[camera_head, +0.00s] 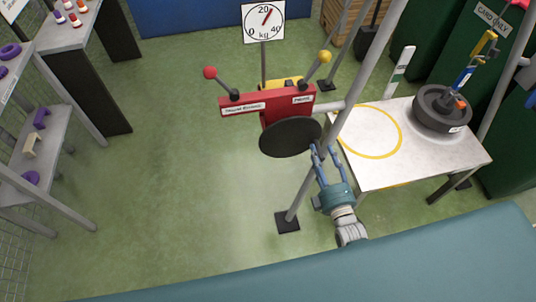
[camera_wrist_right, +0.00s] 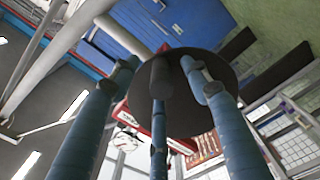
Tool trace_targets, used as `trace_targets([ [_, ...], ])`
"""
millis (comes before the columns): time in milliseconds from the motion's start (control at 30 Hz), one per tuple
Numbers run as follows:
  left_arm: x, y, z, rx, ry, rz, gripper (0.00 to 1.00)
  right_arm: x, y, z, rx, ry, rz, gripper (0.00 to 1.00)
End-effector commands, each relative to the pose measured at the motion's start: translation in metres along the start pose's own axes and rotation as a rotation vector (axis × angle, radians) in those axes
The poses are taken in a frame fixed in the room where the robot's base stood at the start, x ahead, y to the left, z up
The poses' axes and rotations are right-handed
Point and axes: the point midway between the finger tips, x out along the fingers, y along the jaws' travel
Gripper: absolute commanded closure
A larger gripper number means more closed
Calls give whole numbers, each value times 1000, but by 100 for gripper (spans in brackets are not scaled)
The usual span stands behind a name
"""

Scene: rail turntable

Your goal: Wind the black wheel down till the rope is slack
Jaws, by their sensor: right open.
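The black wheel (camera_head: 290,137) is a dark disc on the front of a red winch box (camera_head: 290,101), which is fixed to a grey post. My right gripper (camera_head: 322,153) is at the wheel's lower right edge, with its fingers pointing up at it. A black weight (camera_head: 441,108) is at the right of the white table, under a blue and yellow hook (camera_head: 468,72). My left gripper is out of view.
The box carries a red-knobbed lever (camera_head: 210,73) and a yellow-knobbed lever (camera_head: 324,57). A kg dial (camera_head: 264,22) stands behind it, its needle right of upright. The white table (camera_head: 420,160) has a yellow ring. Green floor is clear to the left; shelves (camera_head: 45,145) stand beyond.

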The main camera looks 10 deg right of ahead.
Motion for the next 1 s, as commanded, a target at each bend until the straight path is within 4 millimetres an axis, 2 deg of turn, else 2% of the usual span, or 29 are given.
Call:
trace_targets([
  [700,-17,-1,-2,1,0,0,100,-60,0,0,1,-1,-3,53],
  [1000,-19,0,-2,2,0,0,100,-72,0,0,1,-1,-2,53],
])
